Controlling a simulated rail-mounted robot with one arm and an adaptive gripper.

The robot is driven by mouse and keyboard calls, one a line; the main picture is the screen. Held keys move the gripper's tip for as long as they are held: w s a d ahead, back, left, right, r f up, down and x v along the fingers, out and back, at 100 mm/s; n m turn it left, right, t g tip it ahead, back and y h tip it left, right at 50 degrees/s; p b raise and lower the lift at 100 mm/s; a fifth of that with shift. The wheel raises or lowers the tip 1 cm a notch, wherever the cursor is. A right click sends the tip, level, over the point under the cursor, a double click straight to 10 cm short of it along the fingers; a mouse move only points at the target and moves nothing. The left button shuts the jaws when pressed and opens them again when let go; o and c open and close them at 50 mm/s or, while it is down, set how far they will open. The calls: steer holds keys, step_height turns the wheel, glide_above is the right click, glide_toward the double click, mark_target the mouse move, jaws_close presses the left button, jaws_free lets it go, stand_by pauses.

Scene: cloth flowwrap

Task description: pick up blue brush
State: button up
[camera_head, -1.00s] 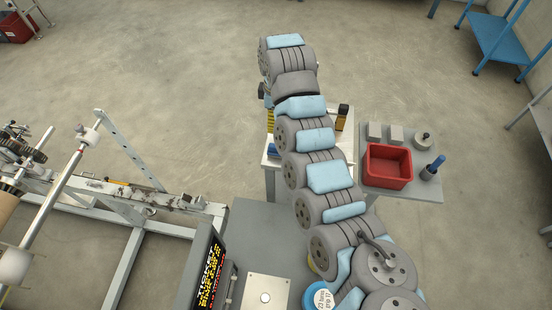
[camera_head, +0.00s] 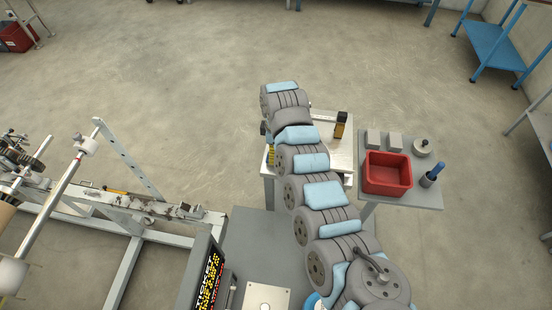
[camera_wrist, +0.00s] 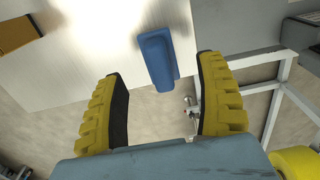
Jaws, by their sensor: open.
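The blue brush (camera_wrist: 158,58) shows in the wrist view on the pale table top (camera_wrist: 85,60), close to its edge. My gripper (camera_wrist: 158,90) is open, with its two yellow fingers spread wide and nothing held between them. The brush shows ahead of the gap between the fingertips, nearer the right finger in the picture. I see no contact; the height gap cannot be told. In the head view, a bit of my yellow gripper (camera_head: 271,156) shows at the left edge of the small table (camera_head: 335,160). My arm hides the brush there.
To the right, a grey table (camera_head: 405,201) bears a red bin (camera_head: 387,184), grey blocks (camera_head: 384,139) and a blue-handled item (camera_head: 436,170). A machine frame (camera_head: 130,205) stands left. Open floor lies behind.

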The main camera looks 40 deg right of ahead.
steer(key=shift+f+b, duration=0.3)
steer(key=shift+f, duration=2.6)
steer(key=shift+c, duration=0.3)
steer(key=c, duration=1.2)
